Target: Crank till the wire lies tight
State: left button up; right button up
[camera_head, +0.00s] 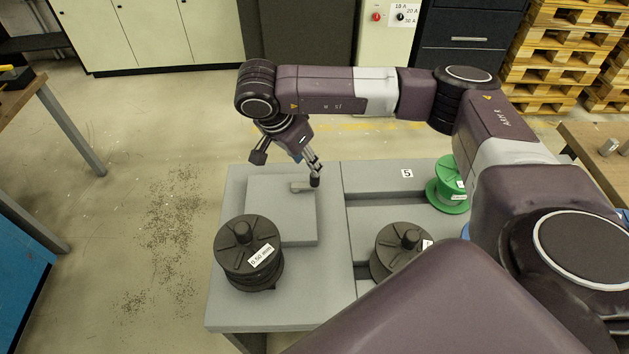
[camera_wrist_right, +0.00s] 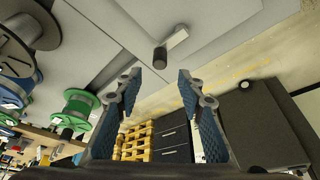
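The crank (camera_head: 301,187), a short grey arm with a dark upright knob, sits on top of the raised grey housing (camera_head: 285,228). In the right wrist view the crank (camera_wrist_right: 176,39) lies just beyond the fingertips, its knob roughly between them. My right gripper (camera_head: 288,163) is open and empty above the back of the housing; one finger appears close to the knob, but I cannot tell if they touch. It also shows in the right wrist view (camera_wrist_right: 159,76) with its blue-padded fingers apart. The wire cannot be made out. My left gripper is out of view.
A black spool (camera_head: 249,258) labelled 0.50 mm stands at the housing's front left. Another dark spool (camera_head: 393,262) and a green spool (camera_head: 447,194) stand to the right on the grey table (camera_head: 224,317). My arm hides part of the right side.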

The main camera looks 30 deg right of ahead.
jog(key=p+x, duration=0.2)
jog(key=x, duration=0.6)
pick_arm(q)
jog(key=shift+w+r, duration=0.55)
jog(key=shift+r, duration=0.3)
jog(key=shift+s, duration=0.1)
pick_arm(e)
grip_shut()
